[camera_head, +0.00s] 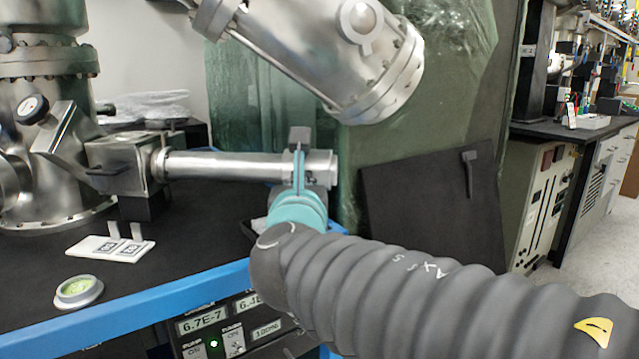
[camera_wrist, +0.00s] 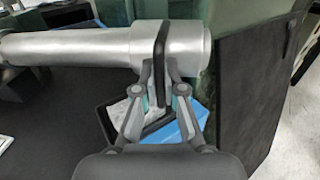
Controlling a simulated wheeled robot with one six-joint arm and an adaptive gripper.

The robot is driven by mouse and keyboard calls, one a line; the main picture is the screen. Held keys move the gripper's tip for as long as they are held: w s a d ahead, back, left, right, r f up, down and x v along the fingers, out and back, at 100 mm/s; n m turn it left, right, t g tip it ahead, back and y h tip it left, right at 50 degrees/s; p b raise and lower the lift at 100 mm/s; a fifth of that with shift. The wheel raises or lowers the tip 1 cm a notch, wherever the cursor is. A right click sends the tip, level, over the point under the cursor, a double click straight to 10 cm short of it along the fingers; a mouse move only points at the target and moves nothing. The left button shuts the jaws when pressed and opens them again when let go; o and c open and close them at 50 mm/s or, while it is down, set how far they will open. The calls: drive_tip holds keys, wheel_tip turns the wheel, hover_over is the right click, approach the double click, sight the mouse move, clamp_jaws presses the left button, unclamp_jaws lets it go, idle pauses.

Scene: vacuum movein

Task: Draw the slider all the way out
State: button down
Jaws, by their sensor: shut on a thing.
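A long silver tube (camera_head: 220,166) runs level to the right from a boxy metal chamber (camera_head: 125,160). The slider, a wider silver collar (camera_head: 319,166), is around the tube's right end; it also shows in the wrist view (camera_wrist: 185,45). A dark upright handle (camera_wrist: 161,45) stands out from the collar, and its dark top (camera_head: 299,137) shows above the tube in the head view. My gripper (camera_wrist: 161,80) is shut on the handle's lower part, from the near side. The fingertips partly hide the handle. In the head view, my gripper (camera_head: 299,175) shows teal in front of the collar.
The black bench (camera_head: 190,240) has a blue front edge (camera_head: 130,312). A large flanged cylinder (camera_head: 370,60) hangs above. A dark panel (camera_head: 430,210) stands to the right.

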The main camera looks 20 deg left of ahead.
drive_tip(key=shift+f, duration=0.1)
drive_tip(key=c, duration=1.3)
unclamp_jaws()
drive_tip(key=shift+o, duration=0.2)
drive_tip(key=shift+s, duration=0.1)
drive_tip(key=v, duration=1.1)
drive_tip(key=shift+s+d, duration=0.2)
drive_tip(key=shift+s, duration=0.15)
